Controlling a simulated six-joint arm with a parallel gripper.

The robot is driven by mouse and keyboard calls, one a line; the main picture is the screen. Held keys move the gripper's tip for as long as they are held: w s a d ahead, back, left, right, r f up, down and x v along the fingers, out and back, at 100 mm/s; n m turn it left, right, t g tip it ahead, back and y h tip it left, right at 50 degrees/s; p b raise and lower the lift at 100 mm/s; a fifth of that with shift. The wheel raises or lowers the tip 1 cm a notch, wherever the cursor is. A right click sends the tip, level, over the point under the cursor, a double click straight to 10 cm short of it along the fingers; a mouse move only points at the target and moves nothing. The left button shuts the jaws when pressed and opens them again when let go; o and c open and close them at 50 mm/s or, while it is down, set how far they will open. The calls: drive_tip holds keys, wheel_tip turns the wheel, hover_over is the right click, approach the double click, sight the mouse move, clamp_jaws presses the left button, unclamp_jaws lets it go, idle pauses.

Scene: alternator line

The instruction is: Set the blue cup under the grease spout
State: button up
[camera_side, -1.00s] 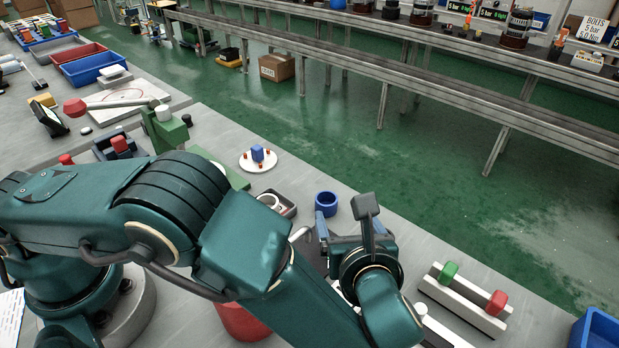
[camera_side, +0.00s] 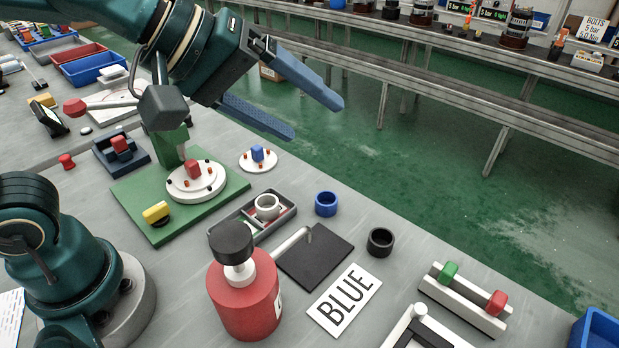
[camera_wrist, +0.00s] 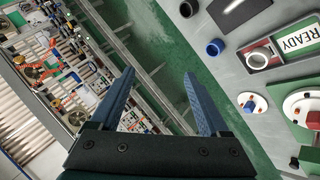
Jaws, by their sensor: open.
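The blue cup (camera_side: 326,204) stands upright on the grey bench, behind and to the right of the black pad (camera_side: 318,262). It also shows in the wrist view (camera_wrist: 215,47). The red grease dispenser (camera_side: 243,300) has a black top, and its white spout (camera_side: 293,241) reaches right over the black pad. No cup stands on the pad. My gripper (camera_side: 315,118) is open and empty, high above the bench's far edge and well apart from the cup. In the wrist view my gripper (camera_wrist: 159,75) has nothing between its fingers.
A black cup (camera_side: 380,242) stands right of the pad. A white cup (camera_side: 267,206) sits in a grey tray left of the blue cup. A "BLUE" card (camera_side: 345,301) lies in front of the pad. A green fixture (camera_side: 150,220) stands at left.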

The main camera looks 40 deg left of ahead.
drive_tip(key=shift+o, duration=0.6)
drive_tip(key=s+a+f+m+g+y, duration=0.3)
drive_tip(key=s+a+f+m+y, duration=0.1)
drive_tip(key=s+a+f+m, duration=0.3)
drive_tip(key=s+a, duration=0.2)
drive_tip(key=s, duration=0.2)
drive_tip(key=shift+s+a, duration=0.15)
drive_tip(key=shift+a, duration=0.1)
drive_tip(key=w+r+t, duration=0.2)
drive_tip(key=w+r, duration=0.2)
drive_tip(key=w, duration=0.3)
drive_tip(key=m+g, duration=0.2)
drive_tip(key=g, duration=0.1)
hover_over(326, 193)
drive_tip(key=s, duration=0.3)
drive_tip(key=shift+h, duration=0.3)
drive_tip(key=f, duration=1.3)
drive_tip(key=shift+d+f, duration=0.15)
drive_tip(key=shift+d, duration=0.15)
drive_tip(key=shift+d+f, duration=0.1)
drive_tip(key=shift+f, duration=0.5)
drive_tip(key=shift+x, duration=2.1)
